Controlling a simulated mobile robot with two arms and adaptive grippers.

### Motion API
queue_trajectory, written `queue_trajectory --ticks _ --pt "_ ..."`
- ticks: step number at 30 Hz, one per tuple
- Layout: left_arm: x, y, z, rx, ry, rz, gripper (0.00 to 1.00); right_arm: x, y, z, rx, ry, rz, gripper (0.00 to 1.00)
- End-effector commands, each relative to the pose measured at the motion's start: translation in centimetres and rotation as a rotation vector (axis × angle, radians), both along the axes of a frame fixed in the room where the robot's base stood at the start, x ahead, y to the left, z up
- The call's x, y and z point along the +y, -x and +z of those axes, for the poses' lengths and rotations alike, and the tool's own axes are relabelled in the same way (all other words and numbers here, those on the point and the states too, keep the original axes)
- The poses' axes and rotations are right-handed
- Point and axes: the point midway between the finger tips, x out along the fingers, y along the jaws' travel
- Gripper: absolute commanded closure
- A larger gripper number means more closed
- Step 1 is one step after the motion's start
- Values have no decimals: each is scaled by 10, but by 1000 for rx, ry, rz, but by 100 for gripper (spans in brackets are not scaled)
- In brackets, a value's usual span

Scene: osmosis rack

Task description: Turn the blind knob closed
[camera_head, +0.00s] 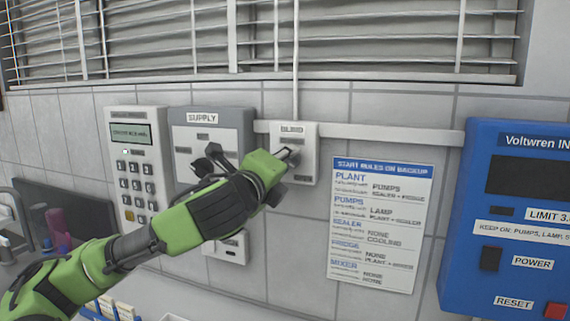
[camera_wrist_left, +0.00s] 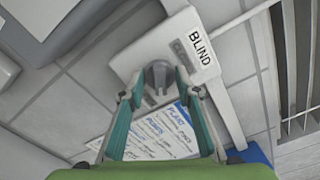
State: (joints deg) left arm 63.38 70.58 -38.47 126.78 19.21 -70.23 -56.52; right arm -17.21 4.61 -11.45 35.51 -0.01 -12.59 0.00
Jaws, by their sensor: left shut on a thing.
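The blind knob (camera_wrist_left: 158,74) is a small grey knob on a white wall box (camera_head: 309,140) labelled BLIND. The box also shows in the left wrist view (camera_wrist_left: 178,42). My left gripper (camera_head: 288,155) reaches the front of the box from the left. In the left wrist view the fingers (camera_wrist_left: 158,84) are shut on the knob, one on each side. In the head view the gripper hides most of the knob. The window blind (camera_head: 370,40) above has its slats apart, with gaps between them. My right gripper is not in view.
Left of the box are a SUPPLY switch panel (camera_head: 240,125) and a keypad unit (camera_head: 138,118). A rules sheet (camera_head: 380,270) hangs at lower right, and a blue Voltwren unit (camera_head: 475,190) is at far right. A white conduit (camera_head: 390,133) runs along the wall.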

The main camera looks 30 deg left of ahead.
Motion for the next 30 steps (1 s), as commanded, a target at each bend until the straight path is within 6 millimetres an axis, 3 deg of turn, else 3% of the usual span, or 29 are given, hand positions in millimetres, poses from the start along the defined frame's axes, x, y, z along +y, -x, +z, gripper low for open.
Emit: queue_trajectory --ticks 30 --pt "-1 -1 -6 -221 943 2 91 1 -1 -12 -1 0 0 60"
